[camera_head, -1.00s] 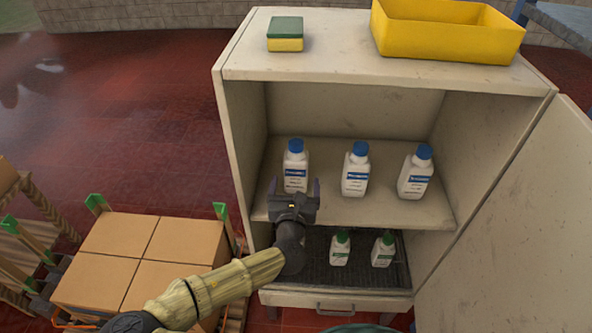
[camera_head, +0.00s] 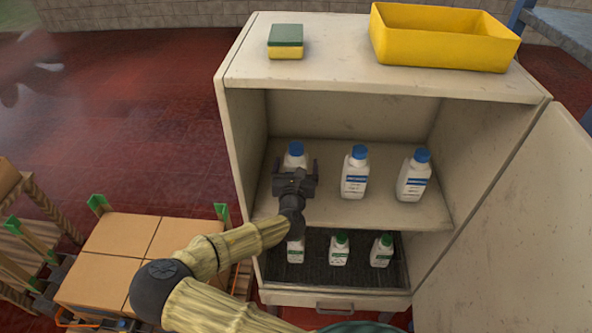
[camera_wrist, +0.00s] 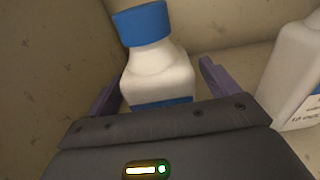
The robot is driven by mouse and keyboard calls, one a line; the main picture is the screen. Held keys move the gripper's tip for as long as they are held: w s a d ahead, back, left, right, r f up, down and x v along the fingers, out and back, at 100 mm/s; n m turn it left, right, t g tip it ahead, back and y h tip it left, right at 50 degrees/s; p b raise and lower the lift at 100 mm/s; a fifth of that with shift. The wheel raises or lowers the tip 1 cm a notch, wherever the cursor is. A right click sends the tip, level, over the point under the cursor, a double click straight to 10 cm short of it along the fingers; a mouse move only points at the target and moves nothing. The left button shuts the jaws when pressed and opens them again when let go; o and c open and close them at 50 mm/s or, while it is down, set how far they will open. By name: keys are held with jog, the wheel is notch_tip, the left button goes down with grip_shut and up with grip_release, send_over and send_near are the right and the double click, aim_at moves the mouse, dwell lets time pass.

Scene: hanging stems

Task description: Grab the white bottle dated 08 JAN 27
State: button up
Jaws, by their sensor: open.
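Three white bottles with blue caps stand upright on the cabinet's upper shelf: a left one (camera_head: 294,153), a middle one (camera_head: 355,173) and a right one (camera_head: 414,176). Their printed dates are too small to read. My gripper (camera_head: 293,170) is in front of the left bottle and hides its lower part. In the wrist view the left bottle (camera_wrist: 158,75) is between my gripper's two open fingers (camera_wrist: 158,82), its label mostly hidden by the gripper body. The middle bottle (camera_wrist: 296,75) shows partly at the right edge there.
Several green-capped white bottles (camera_head: 339,250) stand on the dark mat of the lower level. The open cabinet door (camera_head: 510,230) is at the right. A yellow bin (camera_head: 445,48) and a sponge (camera_head: 286,42) sit on the cabinet top. Cardboard boxes (camera_head: 120,240) are at the lower left.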

jog(key=shift+w, duration=1.15)
jog(key=c, duration=1.5)
jog(key=shift+r, duration=0.1)
notch_tip(320, 180, up, 10)
jog(key=shift+f+b, duration=0.1)
jog(key=shift+b, duration=0.2)
